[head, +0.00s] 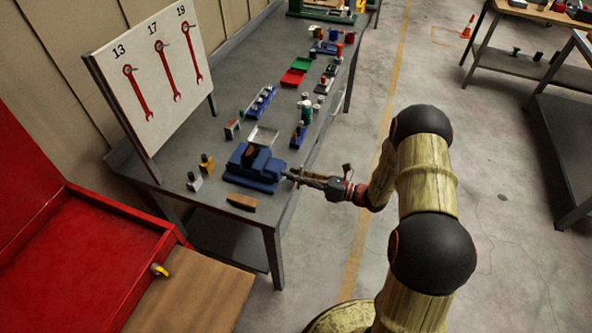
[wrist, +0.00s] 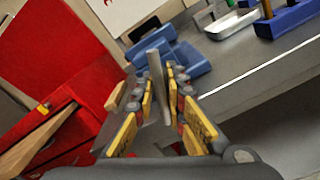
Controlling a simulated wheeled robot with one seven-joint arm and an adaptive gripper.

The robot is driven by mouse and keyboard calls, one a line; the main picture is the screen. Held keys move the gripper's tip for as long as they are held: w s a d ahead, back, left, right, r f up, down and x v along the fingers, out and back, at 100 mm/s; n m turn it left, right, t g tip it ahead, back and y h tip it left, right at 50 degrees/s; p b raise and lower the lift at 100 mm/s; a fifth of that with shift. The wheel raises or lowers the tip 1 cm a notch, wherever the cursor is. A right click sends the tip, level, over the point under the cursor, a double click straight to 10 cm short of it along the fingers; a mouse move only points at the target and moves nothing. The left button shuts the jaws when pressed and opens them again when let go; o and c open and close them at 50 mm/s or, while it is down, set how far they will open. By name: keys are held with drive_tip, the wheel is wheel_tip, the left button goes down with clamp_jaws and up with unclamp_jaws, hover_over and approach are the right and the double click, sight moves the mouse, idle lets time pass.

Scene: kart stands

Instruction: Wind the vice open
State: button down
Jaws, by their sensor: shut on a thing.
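The blue vice (head: 262,168) stands on the grey bench near its front edge, and its blue body also shows beyond my fingers in the wrist view (wrist: 196,66). My gripper (head: 293,176) is at the vice's right side in the head view. In the wrist view my gripper (wrist: 160,84) has its yellow-padded fingers on both sides of a grey bar, the vice handle (wrist: 156,72), and is shut on it. The bar stands slightly tilted in the picture. The vice's jaw gap is too small to judge.
The bench (head: 228,108) carries a wrench board (head: 150,75), a metal tray (head: 263,136), a brown block (head: 241,202) and several small parts. A red chest (head: 95,240) stands at the left. Open floor (head: 490,200) lies to the right.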

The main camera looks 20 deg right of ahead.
drive_tip(key=m+p, duration=0.3)
drive_tip(key=shift+r+m, duration=0.1)
drive_tip(key=shift+m, duration=0.3)
drive_tip(key=m+p, duration=0.3)
drive_tip(key=shift+m, duration=0.3)
drive_tip(key=m+p, duration=0.2)
drive_tip(key=m, duration=0.2)
drive_tip(key=shift+f+m+p, duration=0.2)
drive_tip(key=shift+m+p, duration=0.4)
drive_tip(key=shift+m, duration=0.7)
drive_tip(key=c, duration=1.8)
unclamp_jaws()
drive_tip(key=shift+o, duration=0.2)
